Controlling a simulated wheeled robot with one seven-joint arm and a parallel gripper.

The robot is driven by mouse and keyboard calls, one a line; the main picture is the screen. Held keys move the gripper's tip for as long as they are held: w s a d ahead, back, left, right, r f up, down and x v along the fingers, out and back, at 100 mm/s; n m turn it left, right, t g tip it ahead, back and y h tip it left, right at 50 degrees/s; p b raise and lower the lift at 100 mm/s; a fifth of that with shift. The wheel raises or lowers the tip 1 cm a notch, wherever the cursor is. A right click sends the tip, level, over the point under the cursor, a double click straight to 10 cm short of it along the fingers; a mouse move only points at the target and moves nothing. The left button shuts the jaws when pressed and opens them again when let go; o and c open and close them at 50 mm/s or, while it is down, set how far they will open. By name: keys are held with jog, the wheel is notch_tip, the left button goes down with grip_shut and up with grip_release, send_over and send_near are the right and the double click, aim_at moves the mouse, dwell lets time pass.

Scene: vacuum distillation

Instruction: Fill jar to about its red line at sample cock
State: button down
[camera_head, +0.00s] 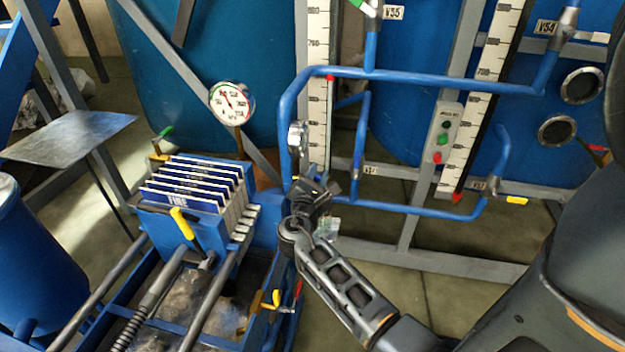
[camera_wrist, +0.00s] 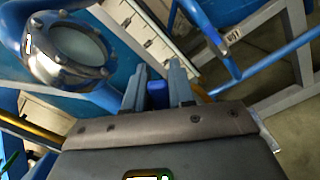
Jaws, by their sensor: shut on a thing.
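My gripper (camera_head: 322,188) is at the blue pipework, in front of the tall scale. In the wrist view its two fingers (camera_wrist: 158,88) are closed around a small blue part (camera_wrist: 157,95), which looks like a handle; I cannot tell whether it belongs to the sample cock. A small clear object (camera_head: 328,228) shows just below the gripper in the head view. It may be the jar, but its red line and any liquid level cannot be made out. The spout of the cock is hidden.
A round sight glass (camera_wrist: 65,50) on a blue pipe is close to the gripper's left; it also shows in the head view (camera_head: 297,138). A blue pipe frame (camera_head: 430,76) crosses in front of blue tanks. A filter press (camera_head: 195,190) stands at left.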

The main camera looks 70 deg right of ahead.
jog(key=shift+s+f+m+b, duration=0.45)
jog(key=shift+m+b, duration=0.45)
jog(key=shift+m, duration=0.2)
jog(key=c, duration=1)
grip_release()
jog(key=shift+c, duration=0.2)
jog(key=a, duration=0.7)
jog(key=shift+s+a+b, duration=0.35)
jog(key=shift+s+a, duration=0.05)
